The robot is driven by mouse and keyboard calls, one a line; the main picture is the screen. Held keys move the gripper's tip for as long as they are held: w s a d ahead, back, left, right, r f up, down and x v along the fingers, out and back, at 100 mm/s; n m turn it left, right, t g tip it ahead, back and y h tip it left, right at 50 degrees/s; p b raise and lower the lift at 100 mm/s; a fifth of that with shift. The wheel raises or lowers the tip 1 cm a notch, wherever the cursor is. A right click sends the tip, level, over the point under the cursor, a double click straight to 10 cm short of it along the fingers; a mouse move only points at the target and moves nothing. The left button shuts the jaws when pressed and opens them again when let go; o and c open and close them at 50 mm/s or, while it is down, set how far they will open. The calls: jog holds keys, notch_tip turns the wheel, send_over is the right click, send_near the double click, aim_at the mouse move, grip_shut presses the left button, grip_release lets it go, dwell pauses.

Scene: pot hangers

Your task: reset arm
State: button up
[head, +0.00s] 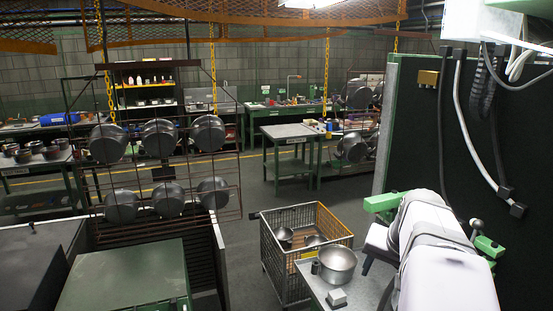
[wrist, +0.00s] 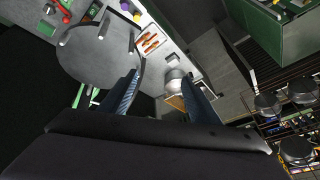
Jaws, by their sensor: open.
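My gripper (wrist: 160,80) is open in the wrist view, its two dark blue fingers spread apart with nothing held between them. A metal pot (head: 338,264) stands on a small grey table (head: 372,290) left of my arm. In the wrist view a metal pot (wrist: 172,76) shows beyond the fingers, clear of them.
Several pots hang on a wire rack (head: 160,178) at left. A wire cart (head: 283,277) holds pots beside the grey table. A small grey block (head: 337,298) lies near the pot. A dark green-edged panel (head: 408,125) stands behind my arm. Floor beyond the cart is clear.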

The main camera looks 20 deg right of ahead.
jog(key=w+a+f+n+g+y+b, duration=0.1)
jog(key=a+f+n+b, duration=0.15)
jog(key=a+f, duration=0.7)
jog(key=s+a+f+n+g+b, duration=0.1)
jog(key=s+a+f+n+b, duration=0.1)
jog(key=f, duration=0.6)
jog(key=s+a+f+n+g+y+b, duration=0.1)
jog(key=s+a+f+n+b, duration=0.2)
jog(key=a+f, duration=0.5)
jog(key=s+a+f+n+g+b, duration=0.1)
jog(key=s+a+f+n+b, duration=0.1)
jog(key=s+a+f+b, duration=0.2)
jog(key=s+a+f, duration=0.2)
jog(key=a+f, duration=0.1)
jog(key=f, duration=0.1)
jog(key=shift+s+g+y, duration=0.3)
jog(key=shift+a+n, duration=0.1)
jog(key=shift+n, duration=0.15)
